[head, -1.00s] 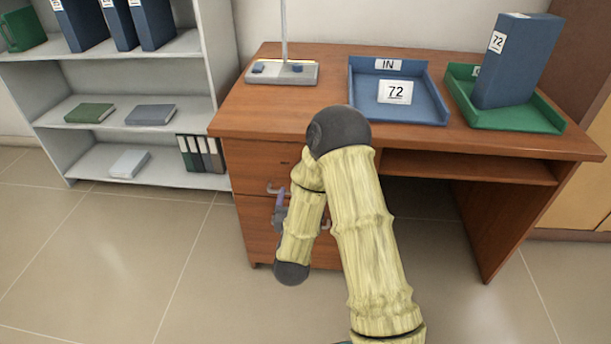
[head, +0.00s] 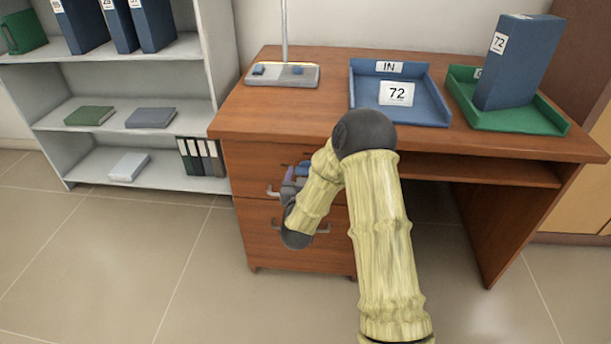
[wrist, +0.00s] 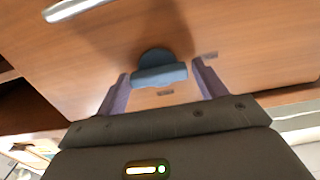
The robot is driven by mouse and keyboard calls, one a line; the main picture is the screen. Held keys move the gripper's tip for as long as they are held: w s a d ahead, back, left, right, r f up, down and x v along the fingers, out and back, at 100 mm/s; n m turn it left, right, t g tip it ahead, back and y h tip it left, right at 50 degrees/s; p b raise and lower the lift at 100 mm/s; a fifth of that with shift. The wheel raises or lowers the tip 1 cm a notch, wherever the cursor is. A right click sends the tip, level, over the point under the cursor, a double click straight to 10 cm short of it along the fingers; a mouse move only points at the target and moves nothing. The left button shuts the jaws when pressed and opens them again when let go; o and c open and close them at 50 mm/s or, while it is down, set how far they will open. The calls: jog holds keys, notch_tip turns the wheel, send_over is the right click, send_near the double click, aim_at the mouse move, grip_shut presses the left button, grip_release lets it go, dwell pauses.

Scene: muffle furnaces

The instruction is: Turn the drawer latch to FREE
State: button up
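The drawer latch (wrist: 160,70) is a blue-grey knob with a raised bar on the wooden drawer front (head: 248,165). In the wrist view its bar lies nearly level across the picture. Small marks (wrist: 165,92) show on the wood by the knob, too small to read. In the head view my gripper (head: 293,182) is at the drawer front, and my arm hides part of it.
A metal drawer handle (wrist: 80,8) is near the latch in the wrist view. The desk top (head: 290,115) carries a blue tray (head: 440,95), a green tray (head: 515,118) with a blue binder (head: 517,65), and a lamp base (head: 283,76). A shelf unit (head: 90,140) stands at left.

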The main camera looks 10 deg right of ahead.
jog(key=shift+s+d, duration=0.1)
jog(key=c, duration=0.6)
jog(key=shift+m, duration=0.5)
jog(key=m+b, duration=0.1)
jog(key=m, duration=0.1)
jog(key=shift+m, duration=0.3)
jog(key=m+b, duration=0.2)
jog(key=m, duration=0.1)
jog(key=shift+m, duration=0.3)
jog(key=m+b, duration=0.2)
jog(key=m, duration=0.3)
jog(key=shift+d+f+b, duration=0.1)
jog(key=shift+f+b, duration=0.05)
jog(key=shift+b, duration=0.25)
jog(key=m+b, duration=0.2)
jog(key=m, duration=0.4)
jog(key=shift+b, duration=0.3)
